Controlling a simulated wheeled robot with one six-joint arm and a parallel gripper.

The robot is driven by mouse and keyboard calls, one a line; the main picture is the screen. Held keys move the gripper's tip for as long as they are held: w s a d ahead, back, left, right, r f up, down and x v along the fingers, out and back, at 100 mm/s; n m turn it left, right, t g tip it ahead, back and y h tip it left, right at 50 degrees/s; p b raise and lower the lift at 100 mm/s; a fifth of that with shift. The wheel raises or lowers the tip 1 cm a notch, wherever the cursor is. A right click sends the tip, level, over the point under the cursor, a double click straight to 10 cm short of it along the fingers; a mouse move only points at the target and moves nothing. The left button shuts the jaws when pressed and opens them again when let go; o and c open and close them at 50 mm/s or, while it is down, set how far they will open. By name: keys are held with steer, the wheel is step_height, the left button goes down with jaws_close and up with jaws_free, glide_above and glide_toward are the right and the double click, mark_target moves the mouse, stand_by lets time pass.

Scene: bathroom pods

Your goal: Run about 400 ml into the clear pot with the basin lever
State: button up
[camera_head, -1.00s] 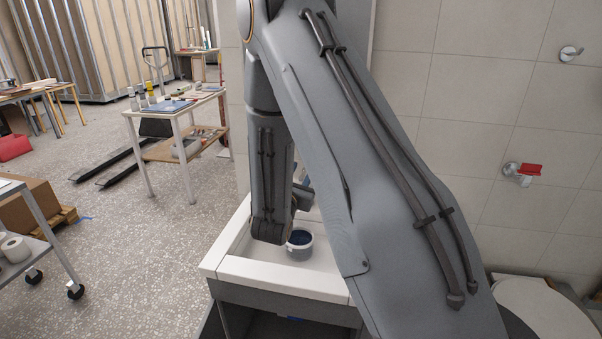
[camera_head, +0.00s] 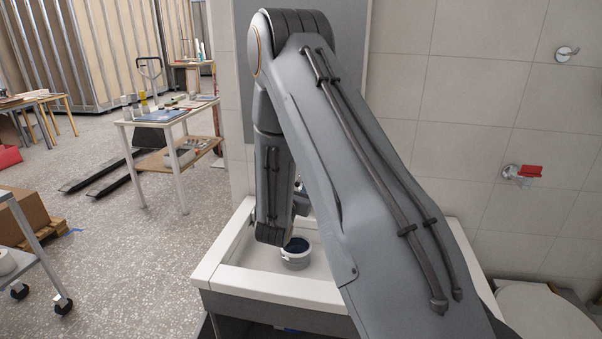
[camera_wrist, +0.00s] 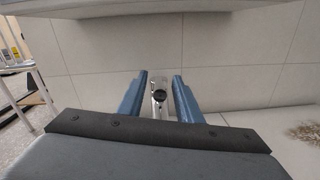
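The clear pot (camera_head: 296,254) stands upright in the white basin (camera_head: 270,281), with dark blue showing inside its rim; I cannot tell how much water it holds. My arm hides part of the basin and most of the tap in the head view. In the wrist view my gripper (camera_wrist: 161,76) has its two blue fingers apart. The chrome tap with its basin lever (camera_wrist: 159,96) shows in the gap between them, with clear space on both sides. Whether a finger touches the lever cannot be told.
A tiled wall (camera_head: 480,130) stands behind the basin. A red-handled valve (camera_head: 529,171) and a chrome wall fitting (camera_head: 567,53) are on it at the right. A toilet (camera_head: 540,312) is at lower right. A table (camera_head: 160,119) and a trolley (camera_head: 30,235) stand at left on open floor.

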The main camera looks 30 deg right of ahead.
steer(key=shift+x, duration=1.15)
jaws_close()
steer(key=shift+a, duration=0.1)
